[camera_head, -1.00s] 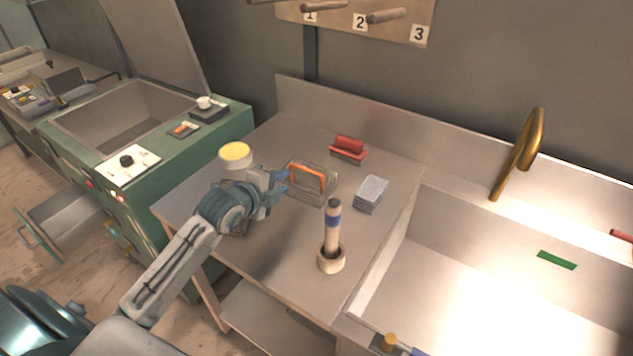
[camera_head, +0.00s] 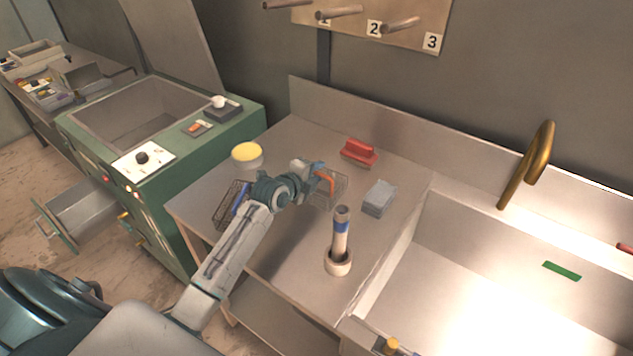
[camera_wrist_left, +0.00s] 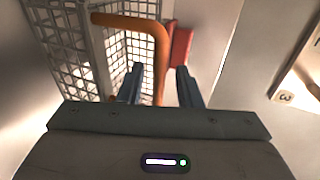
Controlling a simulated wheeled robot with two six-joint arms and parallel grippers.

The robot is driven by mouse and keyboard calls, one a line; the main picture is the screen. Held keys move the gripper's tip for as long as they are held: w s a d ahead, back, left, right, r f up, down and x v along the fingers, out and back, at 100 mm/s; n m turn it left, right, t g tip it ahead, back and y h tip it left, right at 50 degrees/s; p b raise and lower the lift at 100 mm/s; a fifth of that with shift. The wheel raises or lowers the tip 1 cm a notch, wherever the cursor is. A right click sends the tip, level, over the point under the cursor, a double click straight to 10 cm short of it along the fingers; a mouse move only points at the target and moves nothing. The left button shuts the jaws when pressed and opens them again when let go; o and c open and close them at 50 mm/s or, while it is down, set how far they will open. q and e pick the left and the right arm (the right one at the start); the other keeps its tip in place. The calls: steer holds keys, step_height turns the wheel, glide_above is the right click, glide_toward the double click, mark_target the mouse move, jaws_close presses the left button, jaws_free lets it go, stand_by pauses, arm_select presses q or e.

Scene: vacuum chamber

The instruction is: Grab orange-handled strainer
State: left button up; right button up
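The orange-handled strainer is a grey wire basket (camera_head: 333,190) on the metal counter, with an upright orange handle (camera_head: 327,181). My left gripper (camera_head: 319,172) is at the handle and hides part of it and the basket. In the left wrist view the two fingers (camera_wrist_left: 161,88) are apart, and the orange handle (camera_wrist_left: 161,55) stands between them, nearer the left finger. The mesh basket (camera_wrist_left: 85,45) fills the upper left there. I cannot tell whether a finger touches the handle. My right gripper is not in view.
A blue-handled wire basket (camera_head: 225,208) lies beneath my left arm. The sink (camera_head: 480,290) is at right.

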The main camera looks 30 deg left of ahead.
arm_select(q)
steer(key=shift+w+f, duration=0.15)
steer(key=shift+w, duration=0.05)
jaws_close()
